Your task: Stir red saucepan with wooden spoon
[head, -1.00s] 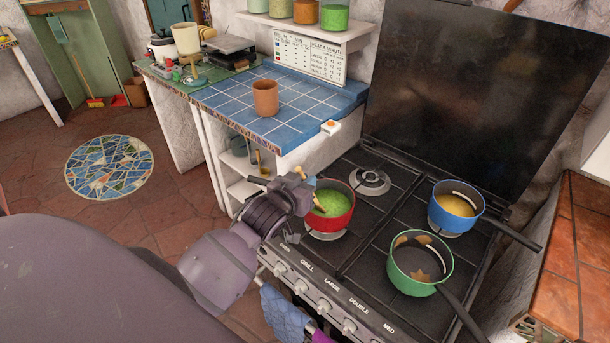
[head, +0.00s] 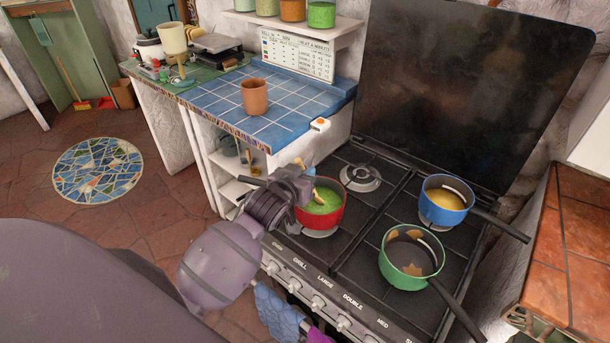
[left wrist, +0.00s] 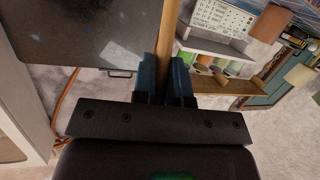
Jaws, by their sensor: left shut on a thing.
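The red saucepan (head: 331,217) stands on the stove's front left burner and holds green food. My left gripper (head: 305,184) is at the pan's left rim in the head view. In the left wrist view my left gripper (left wrist: 166,80) is shut on the wooden spoon's handle (left wrist: 168,35), a thin pale stick between the blue fingers. In the head view a small part of the wooden spoon (head: 318,196) shows inside the pan, over the green food. Most of the spoon is hidden by the gripper. My right gripper is not in view.
A blue saucepan (head: 446,206) and a green saucepan (head: 411,258) stand on the right burners, handles toward the lower right. A terracotta cup (head: 255,97) stands on the blue tiled counter (head: 215,104). The back left burner (head: 361,178) is empty.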

